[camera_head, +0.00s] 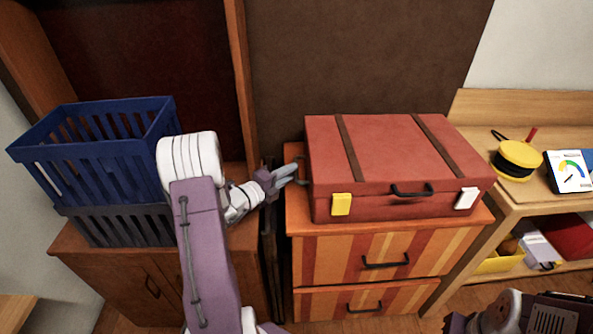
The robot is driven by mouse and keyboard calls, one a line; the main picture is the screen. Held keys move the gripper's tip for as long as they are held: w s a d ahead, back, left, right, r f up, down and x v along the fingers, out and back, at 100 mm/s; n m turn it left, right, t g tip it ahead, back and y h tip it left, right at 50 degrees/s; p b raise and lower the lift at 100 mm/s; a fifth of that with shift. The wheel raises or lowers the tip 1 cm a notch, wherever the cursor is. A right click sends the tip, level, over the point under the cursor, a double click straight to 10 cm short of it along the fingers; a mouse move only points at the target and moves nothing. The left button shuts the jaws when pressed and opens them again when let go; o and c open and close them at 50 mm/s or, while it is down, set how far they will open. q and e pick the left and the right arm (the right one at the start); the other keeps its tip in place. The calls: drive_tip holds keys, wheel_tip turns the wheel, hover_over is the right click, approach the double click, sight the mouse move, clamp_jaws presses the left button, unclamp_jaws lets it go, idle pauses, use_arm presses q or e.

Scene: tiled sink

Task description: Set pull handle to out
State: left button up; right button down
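A red suitcase (385,150) with brown straps lies flat on a striped chest of drawers. A dark handle (412,190) is on its front, between a yellow latch (341,204) and a white latch (466,198). A small dark handle (302,171) shows at its left side. My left gripper (290,172) points right, with its tips right beside this side handle. I cannot tell whether they touch it or how far apart the fingers are. Dark machinery at the lower right may be my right arm; no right fingertips show. Which handle the task means is not clear.
The chest of drawers (340,258) has two dark drawer handles. A blue basket (100,150) sits in a grey one on the brown cabinet at left. Dark flat panels stand in the gap left of the chest.

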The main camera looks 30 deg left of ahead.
use_arm(q)
drive_tip(key=shift+x, duration=1.6)
clamp_jaws()
drive_tip(key=shift+s, duration=0.1)
